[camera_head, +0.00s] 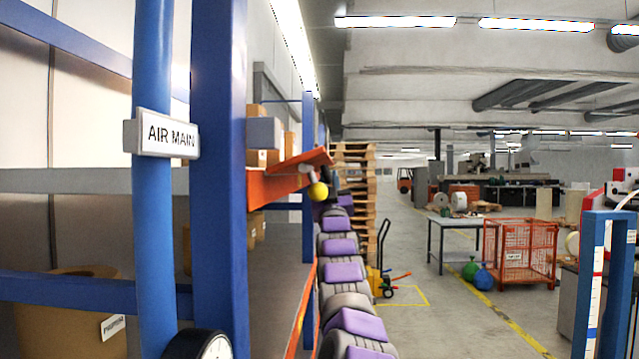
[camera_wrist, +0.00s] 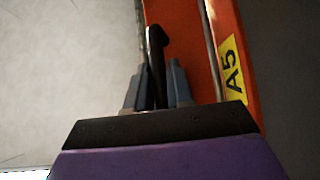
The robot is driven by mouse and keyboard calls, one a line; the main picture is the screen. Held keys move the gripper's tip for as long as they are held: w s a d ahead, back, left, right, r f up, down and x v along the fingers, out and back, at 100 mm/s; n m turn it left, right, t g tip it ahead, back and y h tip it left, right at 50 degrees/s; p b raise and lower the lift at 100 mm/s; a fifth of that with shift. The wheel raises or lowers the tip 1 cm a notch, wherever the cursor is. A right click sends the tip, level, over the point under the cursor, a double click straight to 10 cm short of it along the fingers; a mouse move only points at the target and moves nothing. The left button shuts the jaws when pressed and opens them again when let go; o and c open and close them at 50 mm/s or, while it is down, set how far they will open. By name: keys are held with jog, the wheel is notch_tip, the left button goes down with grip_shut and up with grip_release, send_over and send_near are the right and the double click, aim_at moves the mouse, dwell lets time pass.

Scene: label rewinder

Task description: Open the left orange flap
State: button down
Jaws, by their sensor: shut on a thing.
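In the wrist view, my gripper (camera_wrist: 157,75) has its two grey fingers closed around an upright black handle (camera_wrist: 156,42). The handle stands in front of an orange panel (camera_wrist: 185,45), which carries a yellow label reading A5 (camera_wrist: 233,80). In the head view, an orange flap (camera_head: 312,159) juts from the blue rack over an orange beam (camera_head: 272,187). My purple and grey arm reaches up to this spot. The gripper's fingers are too small to make out there. I cannot tell how far the flap is open.
A blue post (camera_head: 219,150) and an AIR MAIN pipe (camera_head: 153,240) stand close on the left. Stacked pallets (camera_head: 353,165) and a hand truck (camera_head: 384,265) are beyond my arm. The floor (camera_head: 440,320) to the right is largely clear.

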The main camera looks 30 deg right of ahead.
jog(key=shift+w+a+f+m, duration=0.15)
jog(key=shift+a+f+m, duration=0.05)
jog(key=shift+m, duration=0.2)
jog(key=shift+h, duration=0.4)
